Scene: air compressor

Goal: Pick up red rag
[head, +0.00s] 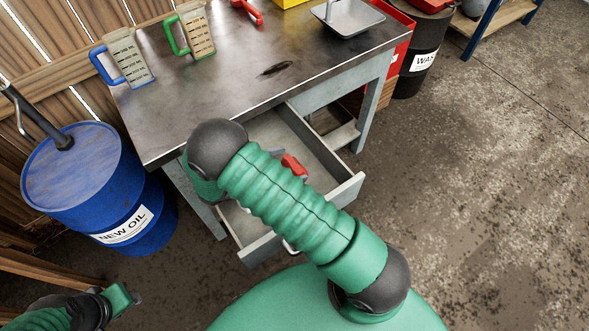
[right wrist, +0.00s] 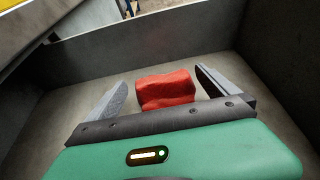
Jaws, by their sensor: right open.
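The red rag (right wrist: 166,90) is a crumpled bundle on the floor of the open grey drawer (head: 343,193), seen in the right wrist view. My right gripper (right wrist: 161,77) is open inside the drawer, with one finger on either side of the rag and visible gaps to both. My left gripper (head: 128,297) is low at the left, away from the drawer.
A blue oil drum (head: 75,180) stands left. Drawer walls surround my right gripper.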

